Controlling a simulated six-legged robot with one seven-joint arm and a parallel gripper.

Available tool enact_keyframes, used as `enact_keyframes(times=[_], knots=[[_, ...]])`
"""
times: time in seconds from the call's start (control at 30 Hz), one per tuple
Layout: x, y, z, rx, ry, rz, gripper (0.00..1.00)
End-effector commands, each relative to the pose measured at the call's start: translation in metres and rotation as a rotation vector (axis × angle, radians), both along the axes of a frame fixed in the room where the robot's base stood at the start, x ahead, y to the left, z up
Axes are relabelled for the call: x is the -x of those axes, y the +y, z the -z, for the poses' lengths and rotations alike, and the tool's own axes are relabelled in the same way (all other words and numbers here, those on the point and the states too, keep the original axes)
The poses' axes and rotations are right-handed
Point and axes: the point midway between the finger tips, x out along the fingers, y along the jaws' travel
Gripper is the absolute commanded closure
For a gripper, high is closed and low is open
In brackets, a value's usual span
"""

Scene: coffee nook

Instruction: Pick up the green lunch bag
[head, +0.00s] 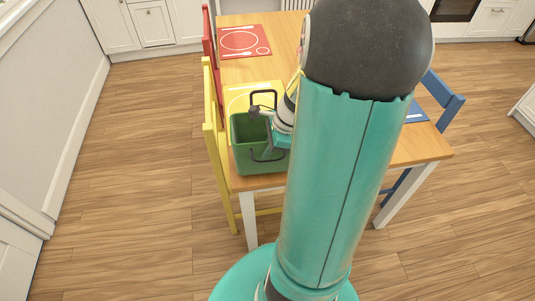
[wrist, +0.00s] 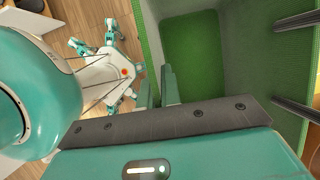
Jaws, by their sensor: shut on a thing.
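The green lunch bag (head: 252,162) is an open-topped box with black handles, upright at the near left corner of the wooden table. I cannot tell whether its base touches the table. My gripper (head: 266,114) is at the bag's upper rim, partly hidden by my arm. In the wrist view, my gripper's fingers (wrist: 158,88) are shut on the bag's wall, and the bag (wrist: 193,45) shows an empty green inside. Two dark handle straps cross the right edge.
A yellow chair (head: 214,125) stands close along the table's left side, with a red chair (head: 208,40) behind it. A blue chair (head: 445,100) is at the right. Red (head: 245,42) and yellow placemats (head: 240,92) lie on the table (head: 285,50). The floor at left is clear.

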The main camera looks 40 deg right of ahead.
Motion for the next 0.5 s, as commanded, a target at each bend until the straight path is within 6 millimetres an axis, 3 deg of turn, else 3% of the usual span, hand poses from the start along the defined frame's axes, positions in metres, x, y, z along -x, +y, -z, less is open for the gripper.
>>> enact_keyframes(times=[0.3, 0.5], knots=[[0.051, -0.014, -0.063, 0.005, -0.004, 0.004, 1.00], [0.095, -0.026, -0.080, 0.003, -0.002, 0.005, 1.00]])
